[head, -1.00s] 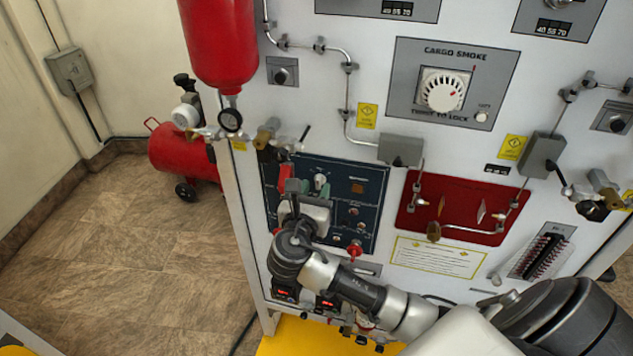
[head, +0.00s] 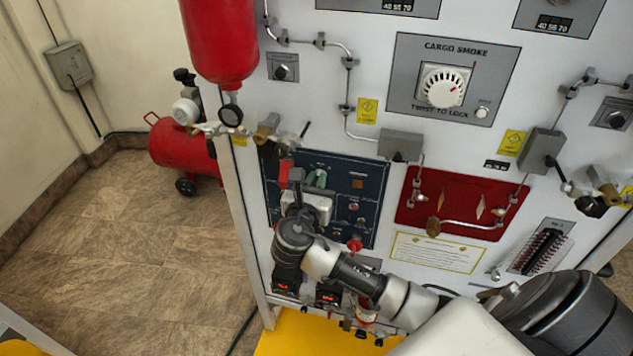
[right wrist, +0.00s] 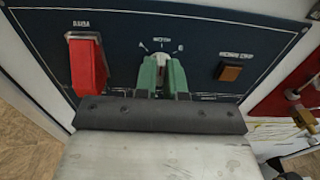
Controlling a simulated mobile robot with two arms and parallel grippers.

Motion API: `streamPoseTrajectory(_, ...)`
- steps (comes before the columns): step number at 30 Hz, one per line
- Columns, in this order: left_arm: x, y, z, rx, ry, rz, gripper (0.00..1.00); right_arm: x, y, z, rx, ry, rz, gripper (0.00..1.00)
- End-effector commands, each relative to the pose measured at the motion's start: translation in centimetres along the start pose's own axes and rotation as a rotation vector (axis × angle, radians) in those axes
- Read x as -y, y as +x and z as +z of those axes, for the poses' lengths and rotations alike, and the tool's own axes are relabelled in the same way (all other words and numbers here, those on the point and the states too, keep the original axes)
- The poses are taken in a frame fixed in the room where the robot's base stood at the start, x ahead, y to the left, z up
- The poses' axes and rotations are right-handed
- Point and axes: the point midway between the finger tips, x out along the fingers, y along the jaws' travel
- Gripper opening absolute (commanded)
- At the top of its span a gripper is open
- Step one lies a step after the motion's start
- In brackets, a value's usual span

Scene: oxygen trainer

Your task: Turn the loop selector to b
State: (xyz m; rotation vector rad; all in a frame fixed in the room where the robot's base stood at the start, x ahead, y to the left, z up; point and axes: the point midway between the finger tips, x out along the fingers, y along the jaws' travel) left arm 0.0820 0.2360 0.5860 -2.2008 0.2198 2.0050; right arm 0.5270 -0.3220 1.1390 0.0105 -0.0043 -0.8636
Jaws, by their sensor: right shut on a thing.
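The loop selector is a small pale knob (right wrist: 163,62) on the dark blue panel (right wrist: 200,35). In the right wrist view small marks stand around it, too blurred to read surely. My right gripper (right wrist: 163,78) has its green fingertips on either side of the knob and is shut on it. In the head view the same gripper (head: 316,179) reaches the upper part of the blue panel, and its fingertips largely hide the knob. The exact angle of the knob is hard to tell. My left gripper is in neither view.
A red guarded switch (right wrist: 88,63) is left of the knob and an amber square button (right wrist: 230,73) is right of it. A red panel (head: 408,211) with pipes is further right. A red cylinder (head: 217,40) hangs at the upper left. Open floor lies left of the rack.

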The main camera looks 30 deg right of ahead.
Motion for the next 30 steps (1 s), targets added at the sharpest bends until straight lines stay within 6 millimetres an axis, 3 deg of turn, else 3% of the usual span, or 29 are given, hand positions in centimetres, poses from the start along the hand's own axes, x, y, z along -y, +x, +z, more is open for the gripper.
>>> streamPoseTrajectory(8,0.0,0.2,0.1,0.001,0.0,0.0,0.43,0.0,0.0,-0.1,-0.002,0.122,-0.001,0.0)
streamPoseTrajectory(30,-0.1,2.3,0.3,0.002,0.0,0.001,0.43,0.2,0.0,-0.2,0.0,0.685,-0.002,0.0)
